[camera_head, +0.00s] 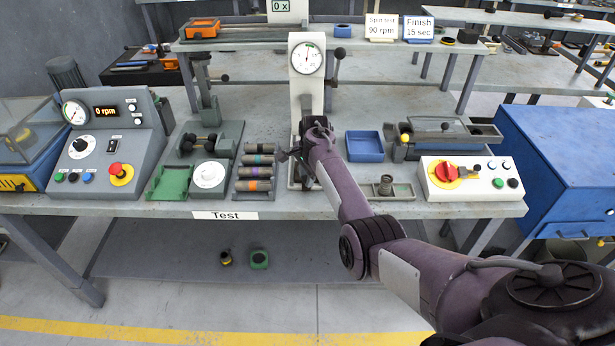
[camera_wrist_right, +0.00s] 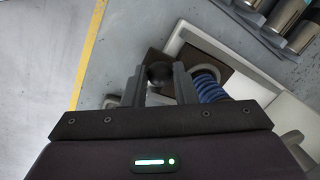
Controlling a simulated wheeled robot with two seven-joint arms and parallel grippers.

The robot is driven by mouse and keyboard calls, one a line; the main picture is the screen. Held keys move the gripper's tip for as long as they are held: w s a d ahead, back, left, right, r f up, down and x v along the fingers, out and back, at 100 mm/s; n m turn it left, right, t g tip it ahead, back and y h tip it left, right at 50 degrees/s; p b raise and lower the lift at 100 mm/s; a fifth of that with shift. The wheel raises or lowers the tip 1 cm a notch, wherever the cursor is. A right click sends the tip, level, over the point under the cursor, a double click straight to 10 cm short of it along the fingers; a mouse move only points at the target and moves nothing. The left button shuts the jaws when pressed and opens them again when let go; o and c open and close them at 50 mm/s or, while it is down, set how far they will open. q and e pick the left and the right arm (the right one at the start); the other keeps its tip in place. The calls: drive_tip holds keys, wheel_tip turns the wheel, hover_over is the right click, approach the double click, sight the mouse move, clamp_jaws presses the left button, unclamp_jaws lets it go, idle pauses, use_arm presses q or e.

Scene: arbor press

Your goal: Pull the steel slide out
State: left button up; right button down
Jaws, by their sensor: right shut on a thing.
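The arbor press, a white column with a round dial (camera_head: 308,58), stands at the middle of the bench. In the right wrist view, my right gripper (camera_wrist_right: 158,82) is shut on a black ball knob (camera_wrist_right: 158,73), with one finger on each side. Beside the knob are a dark brown block (camera_wrist_right: 184,54) and a blue coil spring (camera_wrist_right: 209,88) on a pale base. I cannot clearly make out the steel slide's body. My left gripper is not in view.
Several grey cylinders in a rack (camera_head: 256,171) stand close left of my right gripper. A blue tray (camera_head: 364,146) and a white control box (camera_head: 470,179) are on the right. The floor is open in front of the bench edge.

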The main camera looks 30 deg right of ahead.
drive_tip(key=shift+d, duration=0.1)
drive_tip(key=c, duration=1.4)
unclamp_jaws()
drive_tip(key=shift+c, duration=0.2)
drive_tip(key=shift+o, duration=1.3)
drive_tip(key=shift+r, duration=0.5)
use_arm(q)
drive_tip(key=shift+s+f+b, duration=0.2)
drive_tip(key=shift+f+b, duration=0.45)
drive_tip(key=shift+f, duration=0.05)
use_arm(e)
wheel_tip(320, 180, up, 7)
drive_tip(key=s, duration=0.1)
drive_tip(key=shift+s+f, duration=0.15)
